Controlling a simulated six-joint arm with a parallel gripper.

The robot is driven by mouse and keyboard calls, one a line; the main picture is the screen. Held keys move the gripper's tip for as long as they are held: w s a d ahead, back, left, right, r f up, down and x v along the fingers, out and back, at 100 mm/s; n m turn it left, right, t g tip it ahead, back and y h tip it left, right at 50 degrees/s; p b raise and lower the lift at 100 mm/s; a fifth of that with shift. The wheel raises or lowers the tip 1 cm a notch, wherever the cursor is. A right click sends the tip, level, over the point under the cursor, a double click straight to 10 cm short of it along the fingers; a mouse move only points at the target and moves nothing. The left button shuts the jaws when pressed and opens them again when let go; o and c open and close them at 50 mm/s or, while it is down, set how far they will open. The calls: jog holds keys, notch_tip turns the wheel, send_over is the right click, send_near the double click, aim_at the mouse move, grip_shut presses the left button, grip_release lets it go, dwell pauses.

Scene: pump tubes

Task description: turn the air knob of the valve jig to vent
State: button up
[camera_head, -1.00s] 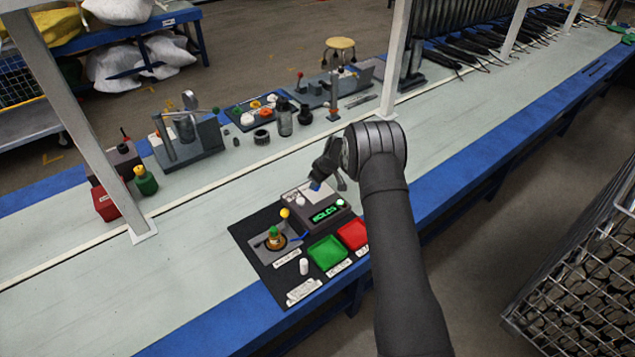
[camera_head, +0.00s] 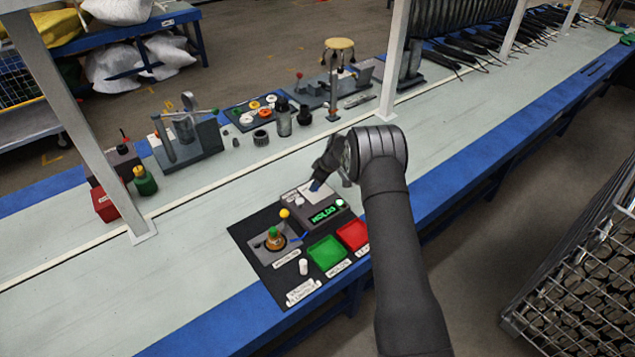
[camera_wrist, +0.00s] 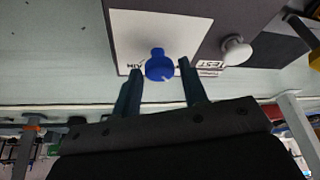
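The blue air knob (camera_wrist: 160,66) sits on the white plate (camera_wrist: 135,40) of the valve jig in the wrist view, with part of an "AIR" label beside it. It has a round body with a small lobe pointing up the picture. My gripper (camera_wrist: 160,69) is open, with one finger on each side of the knob. Gaps show between the knob and both fingers. In the head view the knob (camera_head: 315,186) is a small blue spot on the grey jig (camera_head: 300,208), below my gripper (camera_head: 328,178). The jig's green display seems to read "HOLDS".
A white knob (camera_wrist: 236,50) by a "TEST" label stands right of the air knob. A yellow-tipped lever (camera_head: 284,213), a fixture with a green-topped part (camera_head: 273,234), a green tray (camera_head: 327,252) and a red tray (camera_head: 353,235) are close by. A white post (camera_head: 393,60) stands behind.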

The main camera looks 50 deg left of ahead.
jog(key=shift+o, duration=0.8)
jog(key=v, duration=1.7)
jog(key=shift+d+r, duration=0.15)
jog(key=shift+d, duration=0.05)
jog(key=x, duration=1.7)
jog(key=shift+a, duration=0.2)
